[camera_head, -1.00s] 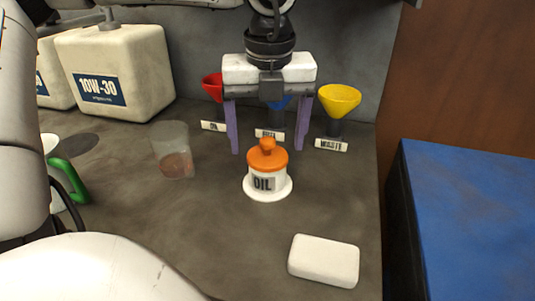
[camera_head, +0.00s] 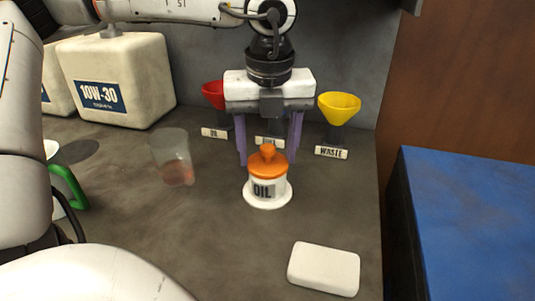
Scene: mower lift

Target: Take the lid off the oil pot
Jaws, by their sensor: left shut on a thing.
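The oil pot (camera_head: 265,190) is a small white pot marked OIL on a round white base, standing upright on the grey worktop. Its orange lid (camera_head: 266,169), with a knob on top, sits on the pot. My left gripper (camera_head: 268,155) reaches down from above, with one purple finger on each side of the lid. It is shut on the lid, with the fingertips at its sides. My right gripper is not in view.
Red (camera_head: 213,94) and yellow (camera_head: 339,107) funnels stand behind; one between is hidden. A clear cup (camera_head: 173,154) with reddish liquid is left, near a green handle (camera_head: 69,186). A 10W-30 canister (camera_head: 118,77) stands back left. A white block (camera_head: 324,268) lies front right.

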